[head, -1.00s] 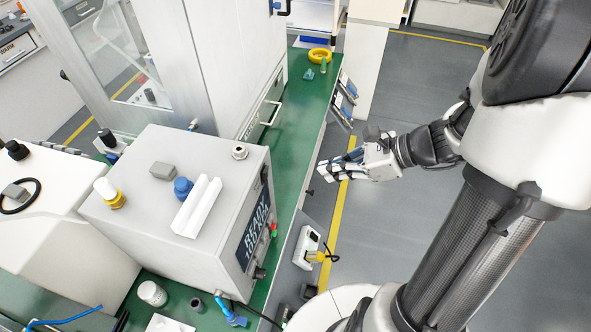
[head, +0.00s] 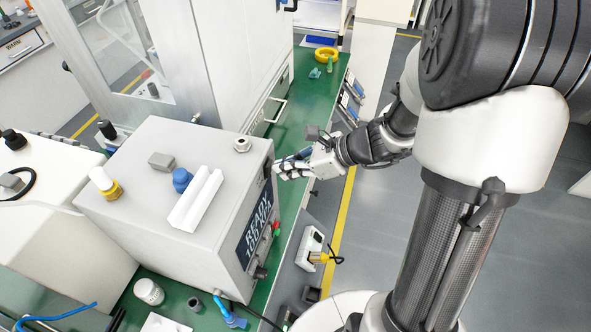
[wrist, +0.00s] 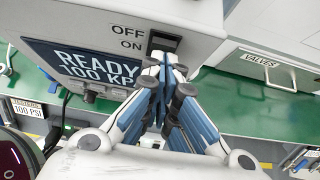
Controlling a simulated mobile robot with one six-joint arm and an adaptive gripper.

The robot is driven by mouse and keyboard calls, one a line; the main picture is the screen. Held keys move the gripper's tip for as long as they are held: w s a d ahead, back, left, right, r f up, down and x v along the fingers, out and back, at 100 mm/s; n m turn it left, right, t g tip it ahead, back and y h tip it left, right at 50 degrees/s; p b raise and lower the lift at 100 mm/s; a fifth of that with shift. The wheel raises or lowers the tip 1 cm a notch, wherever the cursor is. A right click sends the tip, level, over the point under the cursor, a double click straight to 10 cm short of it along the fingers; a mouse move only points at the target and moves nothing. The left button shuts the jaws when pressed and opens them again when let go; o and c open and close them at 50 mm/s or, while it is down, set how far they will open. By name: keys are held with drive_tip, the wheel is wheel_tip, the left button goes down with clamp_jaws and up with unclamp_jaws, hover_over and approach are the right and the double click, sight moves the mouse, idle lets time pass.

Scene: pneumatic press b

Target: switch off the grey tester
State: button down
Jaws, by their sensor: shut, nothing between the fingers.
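The grey tester (head: 150,215) is a box on the green bench, with a display (head: 254,228) on its front reading READY. In the wrist view the display (wrist: 85,65) reads READY 100 KP, partly cut off. Right of it sits a black switch (wrist: 163,42) marked OFF above and ON below. My gripper (head: 281,170) is shut and empty at the upper far end of the tester's front. In the wrist view its fingertips (wrist: 167,66) lie just below the switch and overlap its lower part. I cannot tell whether they touch it or which way the switch is tipped.
The tester carries a white tray (head: 197,199), a blue knob (head: 181,179) and a yellow-and-white fitting (head: 104,183) on top. A drawer marked VALVES (wrist: 262,60) is to the right. Open floor lies to the right.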

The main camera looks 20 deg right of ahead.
drive_tip(key=shift+r, duration=0.1)
drive_tip(key=shift+w+a+r+p, duration=0.15)
drive_tip(key=shift+w+a+p, duration=0.1)
drive_tip(key=shift+a+p, duration=0.1)
drive_tip(key=shift+r+p, duration=0.75)
drive_tip(key=shift+r, duration=0.1)
drive_tip(key=shift+d, duration=0.1)
